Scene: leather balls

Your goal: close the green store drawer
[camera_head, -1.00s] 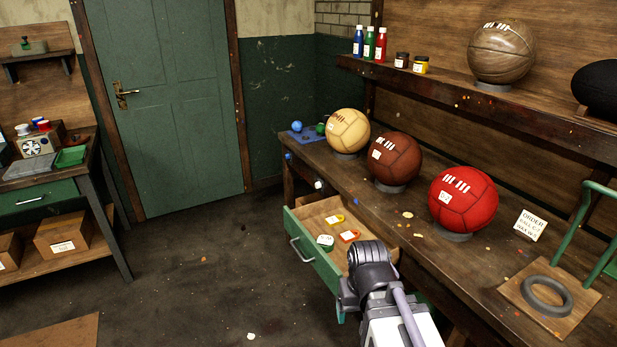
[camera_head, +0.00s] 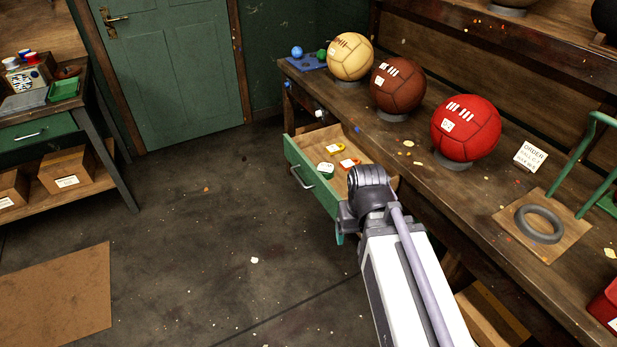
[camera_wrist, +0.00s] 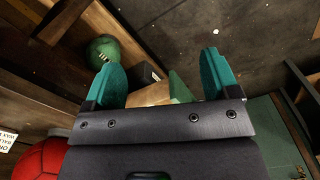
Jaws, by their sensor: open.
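The green store drawer (camera_head: 312,176) is pulled out from under the workbench in the head view. Its green front has a metal handle, and its wooden inside holds a few small tags or tins. My arm hides its near end. In the wrist view, part of the drawer's green panel (camera_wrist: 180,88) shows between the fingers, with pale wood beside it. My gripper (camera_wrist: 161,66) is open, with two teal fingers apart and nothing between them held. In the head view my wrist is at the drawer's near side; I cannot tell whether the fingers touch it.
The workbench (camera_head: 440,195) carries a cream ball (camera_head: 350,57), a brown ball (camera_head: 397,85) and a red ball (camera_head: 465,128) on stands. A green ball (camera_wrist: 104,50) lies under the bench. The floor (camera_head: 220,230) left of the drawer is clear. Another bench (camera_head: 95,105) stands at left.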

